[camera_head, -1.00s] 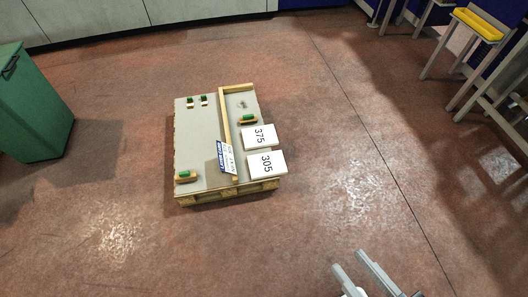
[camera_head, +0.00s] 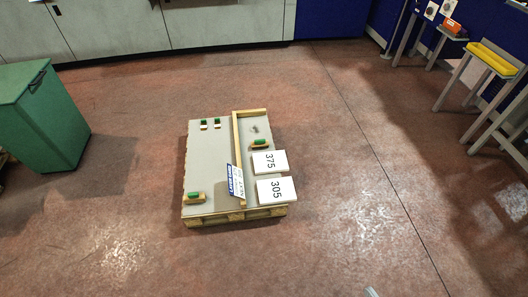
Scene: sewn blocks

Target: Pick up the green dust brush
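Several small green items with pale or wooden bases lie on a low pallet (camera_head: 212,165) in the head view. A pair (camera_head: 210,123) sits at its far left. One green item on a wooden base (camera_head: 260,142) is at the right, beyond a wooden strip. Another green item on a wooden base (camera_head: 194,197) is at the near left corner. They are too small to tell which is the dust brush. Only a grey tip of my gripper (camera_head: 371,292) shows at the bottom edge, well apart from the pallet. Its opening is hidden.
White cards marked 375 (camera_head: 270,162) and 305 (camera_head: 276,189) lie on the pallet's right side, near a blue-and-white sign (camera_head: 236,182). A green bin (camera_head: 45,115) stands left. Trestle-like stands (camera_head: 490,90) are at the right. The floor around the pallet is clear.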

